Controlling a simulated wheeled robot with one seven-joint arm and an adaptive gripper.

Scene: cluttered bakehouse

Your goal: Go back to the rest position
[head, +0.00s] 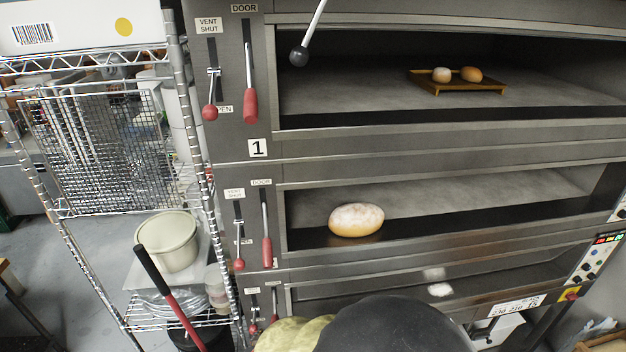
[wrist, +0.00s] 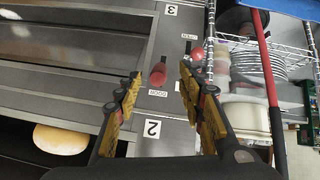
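My gripper (wrist: 160,80) is open in the wrist view, with its two black and yellow fingers apart and nothing between them. Its fingers are in front of the oven's left front panel, near the red lever knobs (wrist: 158,74) and the number 2 label (wrist: 152,128). In the head view a dark rounded part of my arm covers the bottom middle, and the fingers do not show there. A floury loaf (head: 356,220) sits at the mouth of the middle oven deck; it also shows in the wrist view (wrist: 60,138), clear of the fingers.
The top deck holds a wooden tray (head: 462,88) with two rolls. A door handle with a black knob (head: 299,56) hangs before it. A wire rack (head: 100,150) with a cream bucket (head: 166,242) stands left. A red-handled pole (head: 172,300) leans in front.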

